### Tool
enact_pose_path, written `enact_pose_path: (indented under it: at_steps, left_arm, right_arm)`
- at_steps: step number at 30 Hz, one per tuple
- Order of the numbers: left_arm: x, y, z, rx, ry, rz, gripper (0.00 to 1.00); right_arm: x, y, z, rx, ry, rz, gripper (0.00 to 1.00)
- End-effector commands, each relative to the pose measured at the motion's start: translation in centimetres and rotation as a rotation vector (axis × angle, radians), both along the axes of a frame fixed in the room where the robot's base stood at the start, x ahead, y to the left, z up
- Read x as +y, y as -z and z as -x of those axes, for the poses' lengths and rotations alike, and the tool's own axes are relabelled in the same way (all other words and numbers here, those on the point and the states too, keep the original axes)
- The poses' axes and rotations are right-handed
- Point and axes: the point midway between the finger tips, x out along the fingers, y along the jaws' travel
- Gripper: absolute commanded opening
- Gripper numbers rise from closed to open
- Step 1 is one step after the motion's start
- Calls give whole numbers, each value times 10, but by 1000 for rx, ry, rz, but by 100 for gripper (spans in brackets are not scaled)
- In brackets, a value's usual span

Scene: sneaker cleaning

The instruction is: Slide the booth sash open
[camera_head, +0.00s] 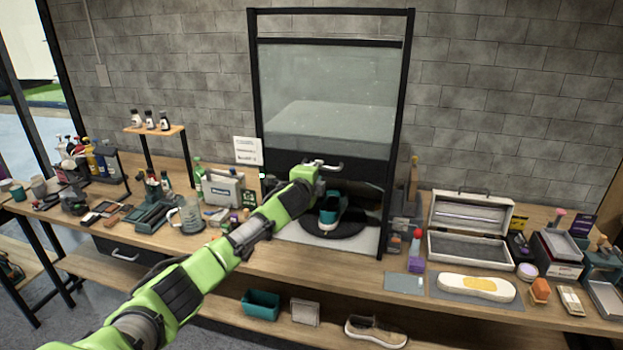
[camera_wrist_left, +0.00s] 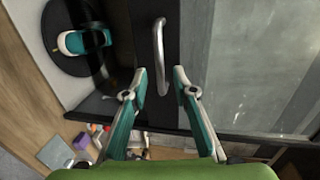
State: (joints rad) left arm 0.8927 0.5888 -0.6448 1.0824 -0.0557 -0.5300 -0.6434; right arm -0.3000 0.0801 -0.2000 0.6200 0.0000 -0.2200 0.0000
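The booth sash (camera_head: 325,110) is a hazy glass panel in a black frame at the back of the bench in the head view. Its dark bottom rail carries a metal bar handle, seen in the wrist view (camera_wrist_left: 160,55). Below the rail the booth is open, and a teal and white sneaker (camera_head: 330,213) sits on a dark round turntable (camera_wrist_left: 60,68). My left gripper (camera_head: 325,166) is at the rail's height in front of the sash. In the wrist view the left gripper (camera_wrist_left: 160,78) is open, its fingers apart, with the handle just ahead between them. My right gripper is out of view.
An open case (camera_head: 470,247) and a white shoe sole piece (camera_head: 476,288) lie to the right of the booth. Bottles, a jug (camera_head: 188,215) and a grey box (camera_head: 222,188) crowd the left. A lower shelf holds a teal bin (camera_head: 261,304) and a beige shoe (camera_head: 375,332).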

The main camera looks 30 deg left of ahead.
Motion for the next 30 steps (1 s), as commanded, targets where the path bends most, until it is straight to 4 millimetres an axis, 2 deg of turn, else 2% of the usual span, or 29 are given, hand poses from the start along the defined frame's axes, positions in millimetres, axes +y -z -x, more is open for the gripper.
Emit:
enact_pose_path:
  at_steps: [9,15,30]
  left_arm:
    - [-8,-8,37,-1,0,0,26]
    - [-12,-11,53,0,-1,0,26]
    - [-13,-13,57,0,-1,0,26]
  right_arm:
    - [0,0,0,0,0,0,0]
    - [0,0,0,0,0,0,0]
    - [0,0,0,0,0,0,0]
